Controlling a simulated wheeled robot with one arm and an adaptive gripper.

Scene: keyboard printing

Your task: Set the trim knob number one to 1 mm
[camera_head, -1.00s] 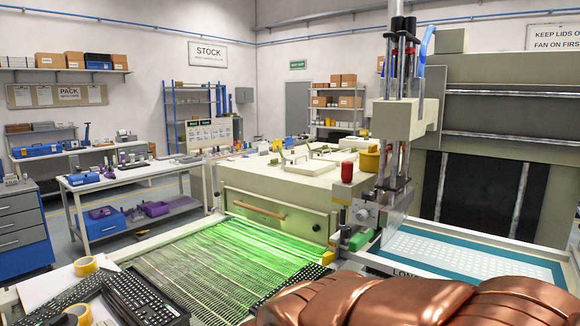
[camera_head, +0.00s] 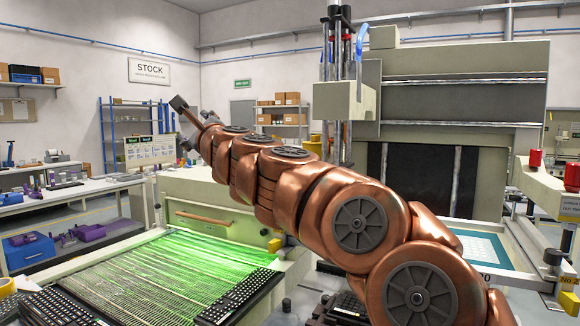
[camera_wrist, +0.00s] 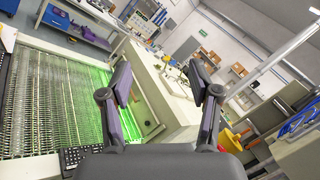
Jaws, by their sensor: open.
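I cannot make out trim knob number one in either view. My gripper (camera_head: 181,124) is raised at the upper left of that arm, in front of the far wall. In the wrist view my gripper (camera_wrist: 158,82) has its two dark fingers wide apart, with nothing between them. Past the fingers lie the beige oven housing (camera_wrist: 165,97) and the green-lit conveyor (camera_wrist: 75,105).
A black keyboard (camera_head: 240,297) lies on the conveyor's right edge. Yellow and red items (camera_wrist: 231,139) are close to the right finger. A white bench (camera_head: 85,192) is at left.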

